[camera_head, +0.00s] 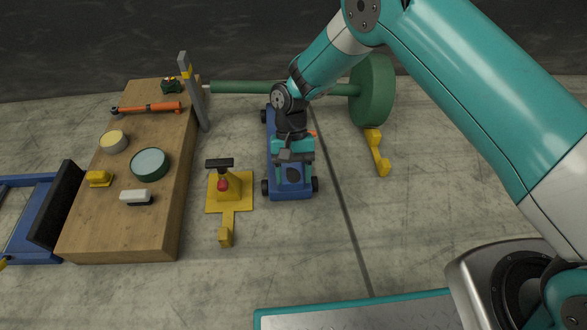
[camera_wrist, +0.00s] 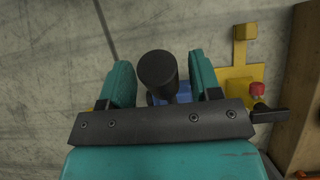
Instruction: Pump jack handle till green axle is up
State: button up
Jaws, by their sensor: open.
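The blue wheeled jack (camera_head: 290,190) stands on the floor in the middle of the head view, partly hidden by my arm. My gripper (camera_head: 294,165) is above it, pointing down. In the wrist view the dark, round-ended jack handle (camera_wrist: 158,70) sits between the two teal fingers of my open gripper (camera_wrist: 161,80). Gaps show beside it, so the fingers are not closed on it. The green axle (camera_head: 245,87) runs across behind the jack, with a large green wheel (camera_head: 374,95) at its right end. My arm hides its middle, and I cannot tell how high it sits.
A yellow stand (camera_head: 237,205) with a red knob is left of the jack; it also shows in the wrist view (camera_wrist: 240,75). A wooden bench (camera_head: 95,225) with tools and a grey post (camera_head: 197,100) stand further left. A yellow piece (camera_head: 380,160) lies below the wheel. Floor at right is clear.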

jog(key=p+v, duration=0.9)
jog(key=v, duration=0.8)
jog(key=shift+r, duration=0.2)
jog(key=shift+w, duration=0.1)
dwell(0.5)
